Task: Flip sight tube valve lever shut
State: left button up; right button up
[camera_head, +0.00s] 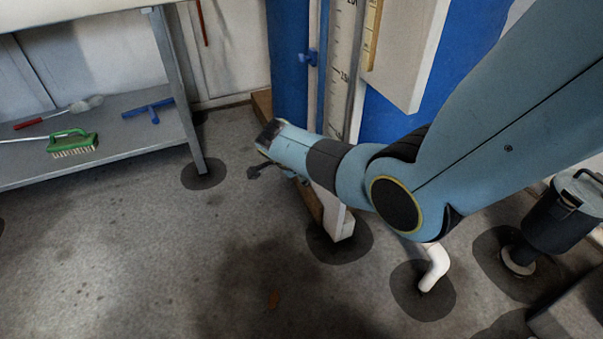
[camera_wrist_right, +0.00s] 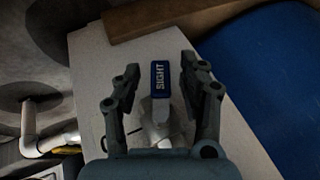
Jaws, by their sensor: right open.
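In the wrist view the blue lever (camera_wrist_right: 160,76), lettered SIGHT, sits on a pale valve body (camera_wrist_right: 157,118). My right gripper (camera_wrist_right: 160,70) is open, with one finger on each side of the lever and visible gaps between. In the head view my right arm reaches in from the right, and a dark part of my right gripper (camera_head: 256,172) shows low beside the sight tube's graduated scale (camera_head: 342,75). The lever is hidden behind my arm there. My left gripper is not in view.
A blue tank (camera_head: 288,60) stands behind the scale, with a small blue fitting (camera_head: 308,57) higher up. A white pipe (camera_head: 434,268) and a dark canister (camera_head: 560,218) stand at right. A grey shelf (camera_head: 100,150) holds a green brush (camera_head: 72,142).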

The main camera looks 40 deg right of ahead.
jog(key=shift+c, duration=0.2)
grip_shut()
